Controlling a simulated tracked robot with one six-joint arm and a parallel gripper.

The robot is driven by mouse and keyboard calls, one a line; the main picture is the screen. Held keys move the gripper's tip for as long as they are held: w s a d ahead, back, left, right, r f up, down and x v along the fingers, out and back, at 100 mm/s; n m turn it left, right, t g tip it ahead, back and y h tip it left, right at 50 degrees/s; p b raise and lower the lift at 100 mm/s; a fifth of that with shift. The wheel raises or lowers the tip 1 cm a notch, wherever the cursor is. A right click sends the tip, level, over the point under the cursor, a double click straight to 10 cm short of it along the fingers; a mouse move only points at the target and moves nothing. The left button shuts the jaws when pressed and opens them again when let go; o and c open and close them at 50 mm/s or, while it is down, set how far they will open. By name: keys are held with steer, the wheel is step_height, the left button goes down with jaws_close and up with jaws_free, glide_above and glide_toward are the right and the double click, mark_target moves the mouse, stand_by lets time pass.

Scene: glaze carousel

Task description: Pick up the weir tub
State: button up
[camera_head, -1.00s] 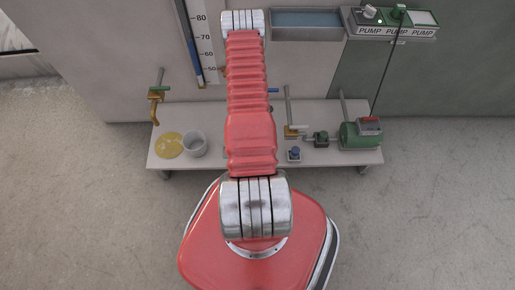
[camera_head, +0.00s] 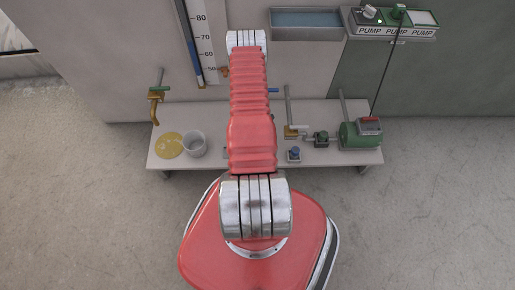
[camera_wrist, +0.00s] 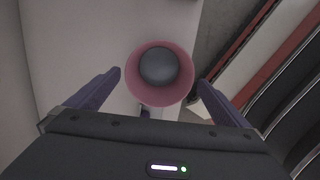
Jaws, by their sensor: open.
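In the wrist view a round pink-rimmed tub (camera_wrist: 134,88) with a dark grey round form inside shows ahead of my gripper (camera_wrist: 160,79). My gripper is open, with one dark finger on each side of the tub. I cannot tell how far the fingertips are above or short of it. In the head view a pale grey tub (camera_head: 195,145) stands upright at the bench's left. The frames do not show which one is the weir tub. My red arm hides the middle of the bench and my gripper in the head view.
The low pale bench (camera_head: 230,166) stands against the wall. A yellow puddle (camera_head: 168,146) lies beside the grey tub. A brass tap (camera_head: 156,93) rises at the left. A green pump (camera_head: 360,136) and small blue-topped valve (camera_head: 294,154) are at right.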

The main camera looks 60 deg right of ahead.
steer(key=shift+s+d+f, duration=0.1)
steer(key=shift+s+f, duration=0.05)
steer(key=shift+f, duration=1.15)
steer(key=shift+s+f, duration=0.15)
steer(key=shift+f, duration=1.1)
steer(key=c, duration=1.2)
steer(key=shift+r, duration=0.35)
step_height(320, 180, up, 9)
steer(key=shift+r, duration=0.15)
